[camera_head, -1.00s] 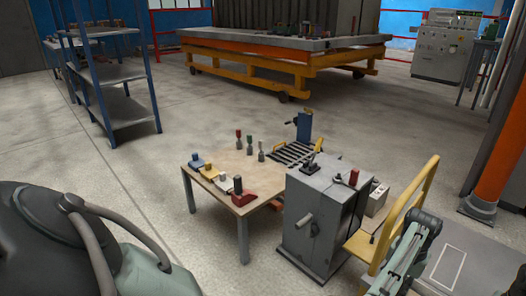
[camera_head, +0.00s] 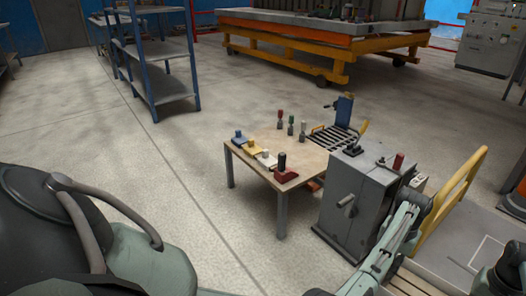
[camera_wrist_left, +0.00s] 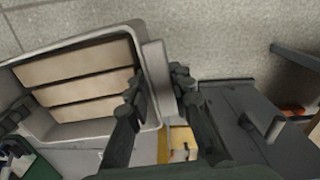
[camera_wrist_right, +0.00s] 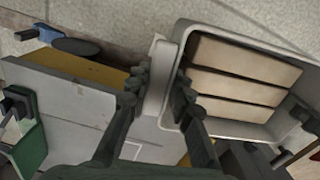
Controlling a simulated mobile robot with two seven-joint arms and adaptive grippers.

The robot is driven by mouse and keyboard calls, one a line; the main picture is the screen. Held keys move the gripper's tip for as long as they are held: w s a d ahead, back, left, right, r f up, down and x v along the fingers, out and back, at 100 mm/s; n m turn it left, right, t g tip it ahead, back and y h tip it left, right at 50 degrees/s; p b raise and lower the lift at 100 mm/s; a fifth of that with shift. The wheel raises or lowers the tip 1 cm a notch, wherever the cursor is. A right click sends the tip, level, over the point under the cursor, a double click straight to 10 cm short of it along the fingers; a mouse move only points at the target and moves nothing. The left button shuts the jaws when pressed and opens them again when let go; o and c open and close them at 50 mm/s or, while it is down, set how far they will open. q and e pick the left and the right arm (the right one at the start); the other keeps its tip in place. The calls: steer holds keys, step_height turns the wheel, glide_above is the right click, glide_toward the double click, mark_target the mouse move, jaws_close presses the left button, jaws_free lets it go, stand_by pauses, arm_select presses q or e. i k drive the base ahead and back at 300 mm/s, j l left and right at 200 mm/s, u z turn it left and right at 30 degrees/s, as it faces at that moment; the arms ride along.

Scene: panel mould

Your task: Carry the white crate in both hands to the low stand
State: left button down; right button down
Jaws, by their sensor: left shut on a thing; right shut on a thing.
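The white crate shows in the left wrist view (camera_wrist_left: 152,70) and the right wrist view (camera_wrist_right: 235,37), with three beige blocks (camera_wrist_left: 75,65) inside. In the head view only a small part of the crate's area shows at the bottom edge, behind my arm; the grippers are not clear there. I cannot tell for certain which thing is the low stand.
A low table (camera_head: 272,172) with coloured-handled tools stands ahead. A grey cabinet (camera_head: 345,200) is close by, right of it. A blue shelf (camera_head: 160,80) stands farther back. The floor at left is open.

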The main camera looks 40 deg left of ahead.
mark_target(275, 144)
steer(key=u, duration=2.3)
steer(key=i+u, duration=0.35)
steer(key=i+l+z, duration=0.1)
steer(key=i, duration=0.9)
steer(key=i+l, duration=0.2)
steer(key=i, duration=0.8)
steer(key=i+z, duration=0.4)
steer(key=i, duration=0.25)
